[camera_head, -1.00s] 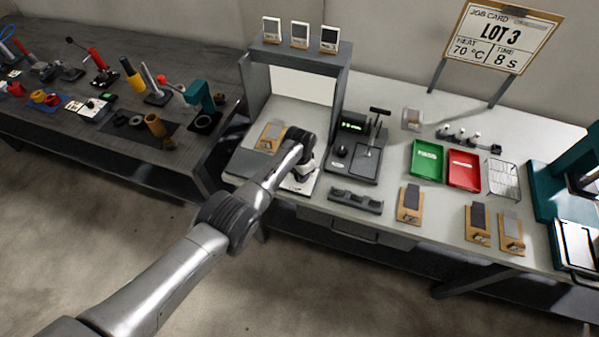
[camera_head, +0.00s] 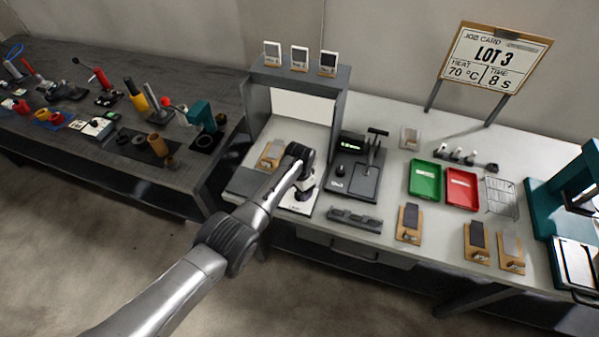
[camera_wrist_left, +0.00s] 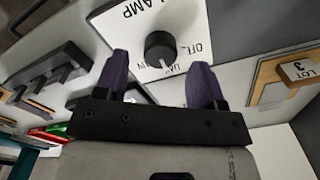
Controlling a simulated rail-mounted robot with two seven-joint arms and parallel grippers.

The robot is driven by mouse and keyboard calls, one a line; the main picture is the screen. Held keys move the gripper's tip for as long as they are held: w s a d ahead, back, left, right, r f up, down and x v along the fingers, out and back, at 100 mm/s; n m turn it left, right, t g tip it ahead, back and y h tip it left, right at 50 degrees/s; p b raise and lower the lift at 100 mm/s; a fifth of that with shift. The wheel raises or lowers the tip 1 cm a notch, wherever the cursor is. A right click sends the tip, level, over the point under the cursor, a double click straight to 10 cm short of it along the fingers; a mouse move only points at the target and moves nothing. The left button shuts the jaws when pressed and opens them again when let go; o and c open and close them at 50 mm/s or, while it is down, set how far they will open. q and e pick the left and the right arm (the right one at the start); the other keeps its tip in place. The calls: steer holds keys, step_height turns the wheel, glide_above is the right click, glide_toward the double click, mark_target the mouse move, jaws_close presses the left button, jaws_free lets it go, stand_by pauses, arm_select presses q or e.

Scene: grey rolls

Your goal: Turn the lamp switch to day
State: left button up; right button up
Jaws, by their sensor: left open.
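The lamp switch (camera_wrist_left: 160,48) is a round black knob on a white panel (camera_wrist_left: 130,22) printed LAMP, with OFF and other small labels beside the knob. The labels are partly covered, and I cannot tell which one the knob points at. My left gripper (camera_wrist_left: 159,80) is open, its two purple fingertips apart on either side of the knob's near side, with the knob just beyond them in the picture. I cannot tell whether they touch it. In the head view the left gripper (camera_head: 304,188) is over the white panel (camera_head: 299,203) before the grey booth, and hides the knob. My right gripper is not in view.
The grey booth (camera_head: 343,105) stands behind the panel, with a wooden sample card (camera_head: 270,155) inside. A black device (camera_head: 352,168) with a lever is close on the right. A grey rack (camera_head: 355,219) lies at the front edge. Green (camera_head: 425,181) and red (camera_head: 461,188) trays are farther right.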

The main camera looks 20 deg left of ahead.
arm_select(q)
step_height(320, 180, up, 12)
steer(key=p, duration=0.3)
steer(key=shift+f, duration=0.25)
stand_by(0.3)
